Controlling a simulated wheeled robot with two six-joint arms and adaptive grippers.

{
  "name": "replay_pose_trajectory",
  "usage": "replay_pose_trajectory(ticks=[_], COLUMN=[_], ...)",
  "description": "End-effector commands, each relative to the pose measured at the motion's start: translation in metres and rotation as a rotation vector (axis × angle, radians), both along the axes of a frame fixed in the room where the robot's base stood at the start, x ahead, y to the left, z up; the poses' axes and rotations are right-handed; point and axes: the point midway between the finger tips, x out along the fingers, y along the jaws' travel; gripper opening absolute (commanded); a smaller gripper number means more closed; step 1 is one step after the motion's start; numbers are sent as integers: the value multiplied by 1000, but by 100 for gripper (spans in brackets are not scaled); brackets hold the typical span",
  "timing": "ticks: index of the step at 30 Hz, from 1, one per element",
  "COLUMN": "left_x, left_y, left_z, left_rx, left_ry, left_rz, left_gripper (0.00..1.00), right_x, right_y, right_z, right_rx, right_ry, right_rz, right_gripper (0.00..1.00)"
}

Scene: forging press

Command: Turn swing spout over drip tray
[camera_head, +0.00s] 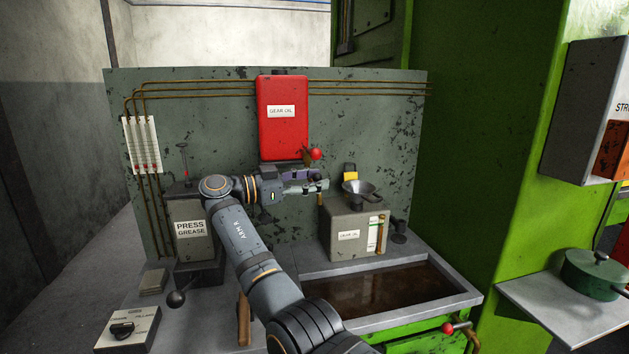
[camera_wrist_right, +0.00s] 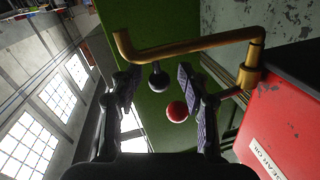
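The swing spout is a brass pipe (camera_wrist_right: 185,47) that crosses the top of the right wrist view. It is joined to the red gear oil tank (camera_head: 283,122) by an upright brass piece; in the head view the spout is mostly hidden near the tank's bottom. My right gripper (camera_wrist_right: 157,80) is open, its two fingers apart and nothing seen clamped between them. It also shows in the head view (camera_head: 316,181), just below a red ball knob (camera_head: 315,154). The drip tray (camera_head: 462,286) is a grey-rimmed basin with dark brown liquid, below and right. My left gripper is out of view.
A grey gear oil box (camera_head: 345,220) with a metal funnel (camera_head: 361,188) stands behind the tray, close right of my gripper. A press grease box (camera_head: 190,228) stands left. A switch box (camera_head: 128,330) is at front left. A green press column (camera_head: 480,130) rises at right.

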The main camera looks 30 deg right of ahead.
Motion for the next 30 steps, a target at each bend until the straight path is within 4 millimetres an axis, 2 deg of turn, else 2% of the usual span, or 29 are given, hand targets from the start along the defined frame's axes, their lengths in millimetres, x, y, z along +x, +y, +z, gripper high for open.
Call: replay_pose_trajectory(ticks=[7, 15, 19, 30], left_x=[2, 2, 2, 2], left_y=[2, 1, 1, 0], left_z=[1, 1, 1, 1], left_rx=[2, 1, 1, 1], left_ry=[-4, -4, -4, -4], left_rz=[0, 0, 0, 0], left_gripper=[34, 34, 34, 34], right_x=[1, 5, 7, 6], right_y=[4, 54, 67, 74], right_z=[2, 2, 1, 0], right_rx=[-1, -2, 0, 0], right_ry=[-1, 1, 0, -1], right_rz=[1, 2, 2, -1], right_gripper=[44, 44, 44, 44])
